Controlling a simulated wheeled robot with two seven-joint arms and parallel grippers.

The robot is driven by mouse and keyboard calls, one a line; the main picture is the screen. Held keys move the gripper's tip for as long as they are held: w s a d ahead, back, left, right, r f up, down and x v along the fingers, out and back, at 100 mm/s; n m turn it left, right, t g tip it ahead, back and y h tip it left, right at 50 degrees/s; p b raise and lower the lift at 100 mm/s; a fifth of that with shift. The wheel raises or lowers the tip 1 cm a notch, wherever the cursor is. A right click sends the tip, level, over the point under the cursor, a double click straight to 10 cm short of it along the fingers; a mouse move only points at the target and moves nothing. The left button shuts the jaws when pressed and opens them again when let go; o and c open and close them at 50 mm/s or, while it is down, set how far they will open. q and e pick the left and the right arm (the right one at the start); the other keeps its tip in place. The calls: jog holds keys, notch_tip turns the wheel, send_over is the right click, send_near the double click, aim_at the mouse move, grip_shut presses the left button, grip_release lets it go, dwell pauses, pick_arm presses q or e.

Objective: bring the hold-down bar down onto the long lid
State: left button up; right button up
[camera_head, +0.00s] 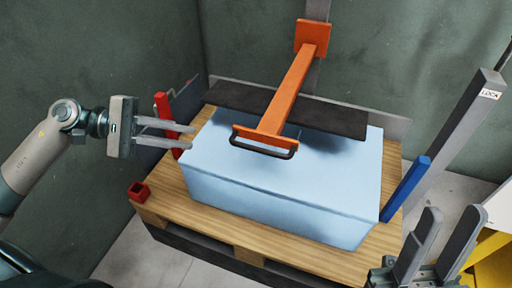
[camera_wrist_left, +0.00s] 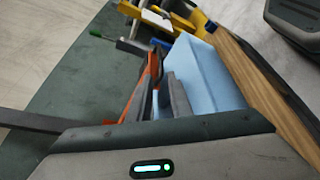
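The orange hold-down bar (camera_head: 285,92) runs forward from a bracket on the upright post at the back. A black handle (camera_head: 264,148) is at its near end. The bar passes over the dark long lid (camera_head: 230,95), which lies across the back part of the pale blue foam block (camera_head: 275,190). I cannot tell whether bar and lid touch. My left gripper (camera_head: 191,134) is open and empty, left of the foam and apart from the handle. In the left wrist view, the foam (camera_wrist_left: 205,75) shows beyond its fingers. My right gripper (camera_head: 452,212) is open and empty at the lower right.
The foam stands on a wooden pallet (camera_head: 225,222). A red upright (camera_head: 163,112) stands close to my left gripper, and a small red socket (camera_head: 139,191) sits at the pallet's left corner. A blue upright (camera_head: 405,187) and a grey post marked LOCK (camera_head: 462,125) stand at the right.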

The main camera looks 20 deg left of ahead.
aim_at(249, 148)
pick_arm(q)
jog(key=x, duration=1.7)
jog(key=shift+f, duration=0.2)
grip_shut()
